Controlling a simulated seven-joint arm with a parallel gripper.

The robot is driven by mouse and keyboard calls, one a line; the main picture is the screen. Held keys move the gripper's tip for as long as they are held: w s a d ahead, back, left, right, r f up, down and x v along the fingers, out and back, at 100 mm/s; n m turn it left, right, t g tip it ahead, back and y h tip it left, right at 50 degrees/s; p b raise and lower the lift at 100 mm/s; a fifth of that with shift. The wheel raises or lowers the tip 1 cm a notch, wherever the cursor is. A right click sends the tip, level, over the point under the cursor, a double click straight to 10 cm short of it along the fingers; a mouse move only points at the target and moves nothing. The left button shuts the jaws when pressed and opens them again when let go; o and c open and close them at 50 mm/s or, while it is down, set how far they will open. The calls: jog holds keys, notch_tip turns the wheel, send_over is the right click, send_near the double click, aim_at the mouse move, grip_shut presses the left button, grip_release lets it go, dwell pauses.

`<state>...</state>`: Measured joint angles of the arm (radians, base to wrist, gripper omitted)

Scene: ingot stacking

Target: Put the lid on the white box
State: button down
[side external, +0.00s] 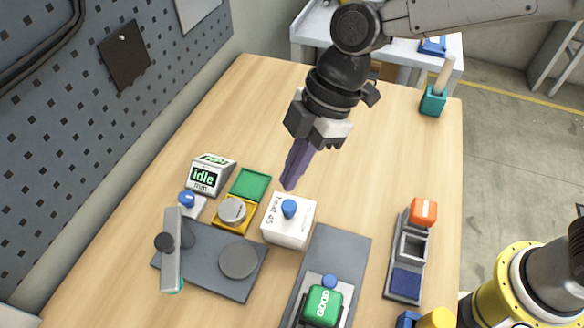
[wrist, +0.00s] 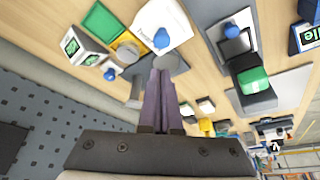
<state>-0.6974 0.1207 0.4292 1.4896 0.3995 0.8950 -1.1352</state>
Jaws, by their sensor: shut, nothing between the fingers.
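The white box (side external: 286,239) stands near the middle of the wooden table, with dark lettering on it. A white top with a blue knob (side external: 289,208) covers it, and I see no open gap at this size. The box also shows at the top of the wrist view (wrist: 176,22), with its blue knob (wrist: 161,38). My gripper (side external: 289,186) is shut and empty, its purple fingers together. In the side view, the fingertips appear just behind and above the box, apart from the knob. No separate lid lies in plain view.
A yellow holder with a grey round piece (side external: 232,210), a green open lid (side external: 250,185) and an "idle" display (side external: 206,178) stand left of the box. A grey fixture with a green block (side external: 322,305) is in front. A grey tray (side external: 405,285) is right.

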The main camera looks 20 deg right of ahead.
aim_at(285, 207)
jog(key=shift+f, duration=1.7)
jog(key=shift+f, duration=0.35)
jog(key=shift+f, duration=0.75)
jog(key=shift+r, duration=0.1)
notch_tip(285, 207, up, 7)
dwell(0.9)
